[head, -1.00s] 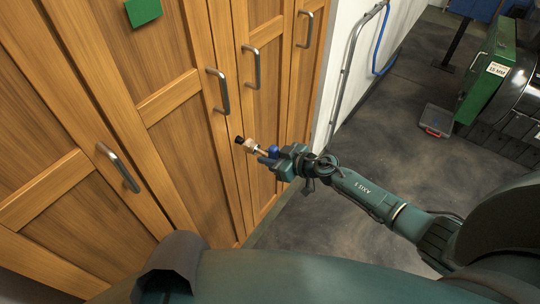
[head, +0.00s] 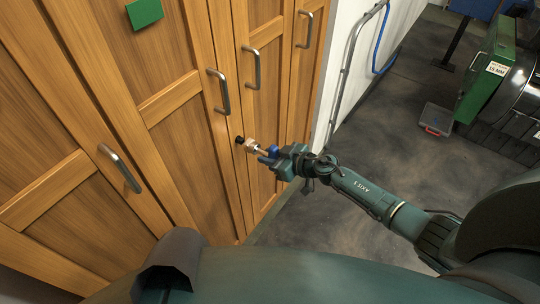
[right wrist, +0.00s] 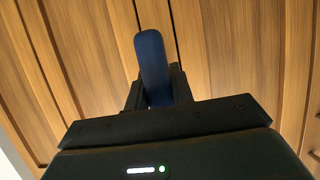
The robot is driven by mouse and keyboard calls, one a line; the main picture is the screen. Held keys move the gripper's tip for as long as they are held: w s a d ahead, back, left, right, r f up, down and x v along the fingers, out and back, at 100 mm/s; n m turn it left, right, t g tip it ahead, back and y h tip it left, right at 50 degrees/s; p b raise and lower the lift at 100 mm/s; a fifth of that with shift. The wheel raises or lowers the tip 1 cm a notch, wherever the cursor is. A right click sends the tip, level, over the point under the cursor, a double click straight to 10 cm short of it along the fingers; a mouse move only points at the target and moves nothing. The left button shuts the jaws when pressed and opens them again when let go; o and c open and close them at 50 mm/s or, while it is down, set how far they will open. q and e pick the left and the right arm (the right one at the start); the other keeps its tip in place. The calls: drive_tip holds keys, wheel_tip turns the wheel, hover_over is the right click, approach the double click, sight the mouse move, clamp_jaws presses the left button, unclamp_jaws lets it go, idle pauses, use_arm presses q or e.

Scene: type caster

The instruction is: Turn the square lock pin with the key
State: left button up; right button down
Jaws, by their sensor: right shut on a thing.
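My right gripper (head: 276,157) is shut on the blue handle of the key (head: 271,151). The key's pale metal end points left at the wooden cabinet door (head: 226,150). A small black piece, which looks like the lock pin (head: 239,140), sits at the door right at the key's tip. The key's end appears to meet it, but whether it is seated around the square pin cannot be told. In the right wrist view the key's blue handle (right wrist: 152,68) stands between the fingers and hides the lock. My left gripper is not in view.
Metal door handles (head: 218,92) stick out from the cabinet near the key; another handle (head: 119,168) is at the left. A green square (head: 145,12) is on a door. A grey box (head: 436,118) lies on the floor at right. The floor right of the cabinet is mostly open.

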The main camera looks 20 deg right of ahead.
drive_tip(key=shift+w+a, duration=0.45)
drive_tip(key=shift+w, duration=0.1)
drive_tip(key=shift+w+a, duration=0.45)
drive_tip(key=shift+w, duration=0.1)
idle(0.6)
